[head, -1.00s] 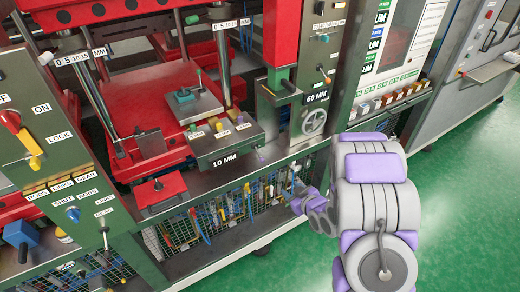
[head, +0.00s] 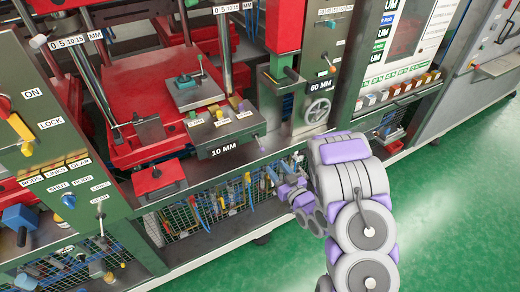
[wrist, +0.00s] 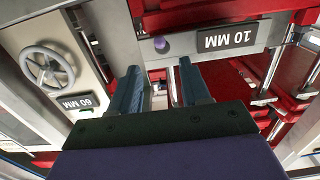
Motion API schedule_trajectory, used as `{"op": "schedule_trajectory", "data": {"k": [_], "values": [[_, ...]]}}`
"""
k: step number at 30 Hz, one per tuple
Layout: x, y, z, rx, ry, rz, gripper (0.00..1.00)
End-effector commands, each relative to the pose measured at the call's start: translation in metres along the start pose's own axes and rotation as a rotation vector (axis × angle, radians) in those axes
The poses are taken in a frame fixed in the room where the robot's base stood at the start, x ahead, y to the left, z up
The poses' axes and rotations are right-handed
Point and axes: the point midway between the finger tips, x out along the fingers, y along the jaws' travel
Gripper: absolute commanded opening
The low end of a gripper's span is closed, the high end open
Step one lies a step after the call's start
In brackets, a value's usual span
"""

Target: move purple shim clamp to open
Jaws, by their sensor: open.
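The 10 MM block (head: 222,150) sits on the front ledge of the red press. A small purple knob (wrist: 160,43) is on its front face beside the label; the head view shows it at the block's right end (head: 255,136). On the block's top are green, yellow and purple levers; the purple lever (head: 241,106) is rightmost. I cannot read which part is labelled the shim clamp. My gripper (wrist: 160,70) is open and empty, its two fingers spread just short of the purple knob in the wrist view. In the head view my gripper is below and right of the block.
A handwheel (head: 318,111) and 60 MM label (head: 321,86) are right of the block. A red box (head: 158,180) sits to its left. Wire mesh bins with tools (head: 215,205) are below the ledge. Green floor (head: 450,200) is clear at right.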

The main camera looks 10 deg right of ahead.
Motion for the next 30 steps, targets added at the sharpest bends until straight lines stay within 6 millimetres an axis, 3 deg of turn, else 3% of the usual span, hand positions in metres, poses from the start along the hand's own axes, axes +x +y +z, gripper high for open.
{"op": "schedule_trajectory", "data": {"k": [8, 24, 30], "values": [[0.019, 0.0, -0.001, -0.003, 0.009, -0.003, 0.47], [0.11, 0.001, -0.005, 0.001, 0.013, 0.0, 0.47], [0.129, 0.002, -0.005, 0.0, 0.012, 0.002, 0.47]]}}
